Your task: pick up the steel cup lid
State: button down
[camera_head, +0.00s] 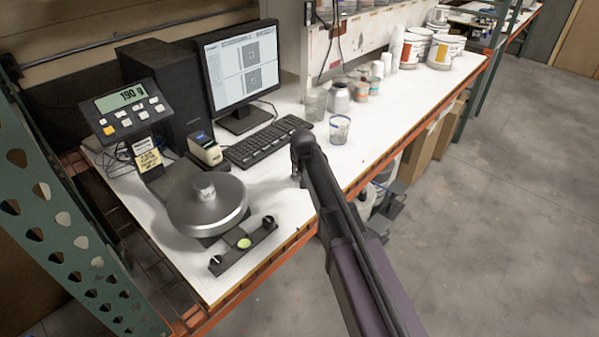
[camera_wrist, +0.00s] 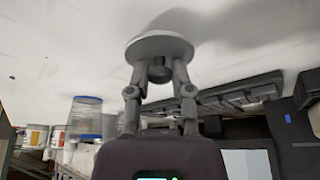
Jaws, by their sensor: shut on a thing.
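The steel cup lid (camera_wrist: 160,46) is a pale round disc with a short dark knob, seen in the wrist view. My gripper (camera_wrist: 160,76) has its two fingers closed on the knob, with the disc just beyond the fingertips. In the head view my gripper (camera_head: 297,176) shows partly, over the bench right of the keyboard, and my arm hides the lid. I cannot tell whether the lid touches the bench.
The keyboard (camera_head: 262,143) lies left of my gripper. A blue-rimmed clear cup (camera_head: 339,130) and a grey metal can (camera_head: 338,98) stand behind it. A scale (camera_head: 207,207) with a small silver cup on its pan is at the left. White bench (camera_head: 400,98) is free at the right.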

jog(key=shift+r+p, duration=0.4)
jog(key=shift+r, duration=0.35)
jog(key=s, duration=0.5)
jog(key=s+r+p, duration=0.1)
jog(key=s, duration=1)
jog(key=shift+a+r, duration=0.15)
jog(key=shift+a, duration=0.1)
jog(key=shift+s+d, duration=0.1)
